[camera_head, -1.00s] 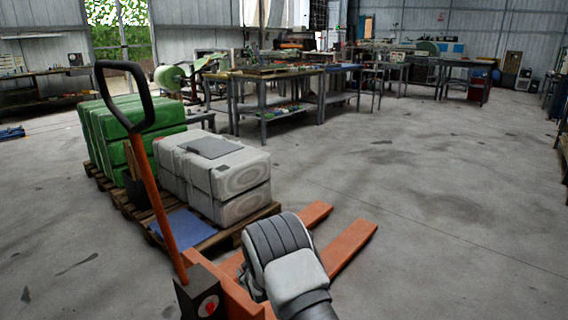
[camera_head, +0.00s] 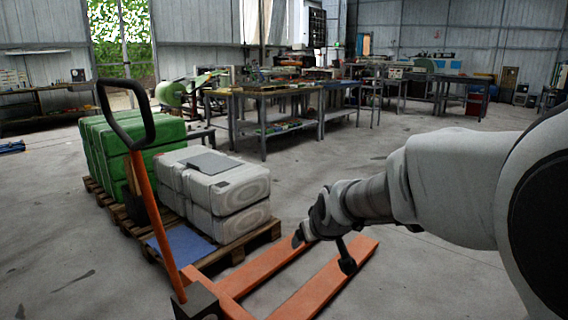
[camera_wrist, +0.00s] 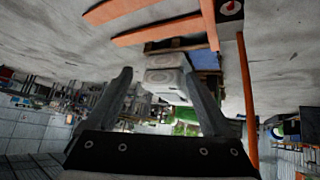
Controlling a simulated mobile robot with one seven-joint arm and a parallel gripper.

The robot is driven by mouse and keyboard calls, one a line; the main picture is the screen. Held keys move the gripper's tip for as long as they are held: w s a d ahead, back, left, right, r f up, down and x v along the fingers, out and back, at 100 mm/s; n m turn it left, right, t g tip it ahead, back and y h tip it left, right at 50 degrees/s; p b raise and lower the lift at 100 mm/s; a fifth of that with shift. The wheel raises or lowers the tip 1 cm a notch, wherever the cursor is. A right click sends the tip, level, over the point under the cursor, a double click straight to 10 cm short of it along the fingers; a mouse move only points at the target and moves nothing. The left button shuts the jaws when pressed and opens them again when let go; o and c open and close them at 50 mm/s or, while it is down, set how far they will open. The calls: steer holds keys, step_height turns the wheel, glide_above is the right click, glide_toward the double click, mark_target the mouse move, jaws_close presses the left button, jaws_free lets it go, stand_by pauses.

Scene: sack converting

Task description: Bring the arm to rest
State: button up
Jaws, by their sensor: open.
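My arm (camera_head: 440,190) reaches in from the right edge of the head view. My gripper (camera_head: 322,252) hangs at its end, in front of the orange forks of the pallet jack (camera_head: 262,268) as seen from the head. Its two fingers are spread apart with nothing between them. In the wrist view my gripper (camera_wrist: 160,85) also shows both fingers wide apart, and the scene appears upside down behind them. I cannot tell how far the gripper is above the forks.
White sacks (camera_head: 213,191) and green sacks (camera_head: 130,145) sit on wooden pallets at the left. The pallet jack handle (camera_head: 140,170) stands upright nearby. Workbenches (camera_head: 270,115) line the back. Open concrete floor (camera_head: 290,185) lies between the pallets and the benches.

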steer(key=s+d+r+m+g, duration=0.1)
steer(key=s+d, duration=0.2)
steer(key=s, duration=0.6)
steer(key=s+d+r+m+g+h, duration=0.1)
steer(key=s+d+m, duration=0.1)
steer(key=s, duration=0.8)
steer(key=s+d+r+m+g, duration=0.1)
steer(key=s+d, duration=0.2)
steer(key=s, duration=0.6)
step_height(320, 180, up, 28)
steer(key=p, duration=2.8)
steer(key=shift+a+r+p, duration=0.2)
steer(key=shift+p, duration=0.1)
steer(key=shift+a, duration=0.1)
